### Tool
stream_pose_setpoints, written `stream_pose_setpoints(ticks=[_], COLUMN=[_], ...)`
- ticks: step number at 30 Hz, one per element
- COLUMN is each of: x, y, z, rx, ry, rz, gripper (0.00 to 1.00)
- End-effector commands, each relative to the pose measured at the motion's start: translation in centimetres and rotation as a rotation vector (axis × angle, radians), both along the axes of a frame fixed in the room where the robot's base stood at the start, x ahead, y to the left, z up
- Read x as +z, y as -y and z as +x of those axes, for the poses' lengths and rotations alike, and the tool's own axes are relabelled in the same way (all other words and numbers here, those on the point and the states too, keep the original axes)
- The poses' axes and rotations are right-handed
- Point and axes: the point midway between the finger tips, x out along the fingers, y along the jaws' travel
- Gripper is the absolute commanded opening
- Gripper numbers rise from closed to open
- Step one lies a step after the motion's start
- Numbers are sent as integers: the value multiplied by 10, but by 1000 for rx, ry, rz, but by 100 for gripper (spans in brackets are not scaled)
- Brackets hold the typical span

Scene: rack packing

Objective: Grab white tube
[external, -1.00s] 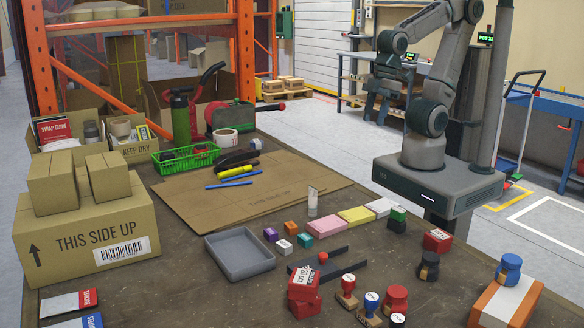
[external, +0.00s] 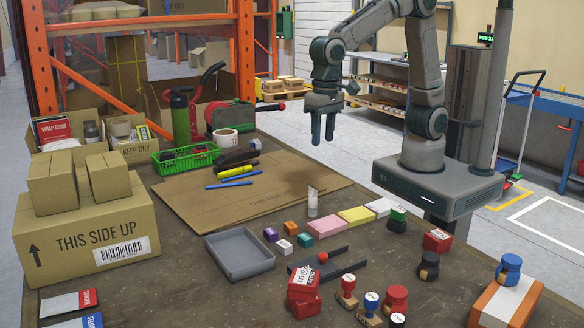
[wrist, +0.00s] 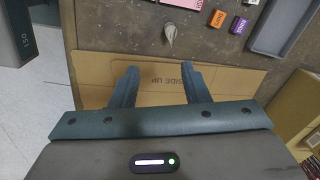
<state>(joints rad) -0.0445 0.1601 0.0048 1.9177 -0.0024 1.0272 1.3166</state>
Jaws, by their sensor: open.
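The white tube (external: 312,201) stands upright on the brown table, at the right edge of the flat cardboard sheet. In the wrist view the white tube (wrist: 169,34) shows above the fingers, small and seen from above. My gripper (external: 323,140) is open and empty, with its fingers pointing down. It hangs in the air higher than the tube and farther back, apart from it. In the wrist view my gripper's (wrist: 157,80) two fingers are spread over the cardboard, with nothing between them.
The flat cardboard sheet (external: 210,210) lies behind and left of the tube. Pink and yellow pads (external: 325,226) and small coloured boxes (external: 270,235) lie close in front. A grey tray (external: 240,262) sits at front left. Black bars and stamps lie nearer the camera.

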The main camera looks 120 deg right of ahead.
Motion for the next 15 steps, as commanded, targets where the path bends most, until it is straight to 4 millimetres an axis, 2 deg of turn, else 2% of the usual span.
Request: stream_pose_setpoints(ticks=[3,6,11,15], x=[-13,-18,-33,-61], y=[-3,-5,-5,-5], z=[21,29,32,31], rx=[-134,-199,-227,-225], ry=[-26,-35,-40,-44], rz=[3,4,3,3], gripper=[42,42,42,42])
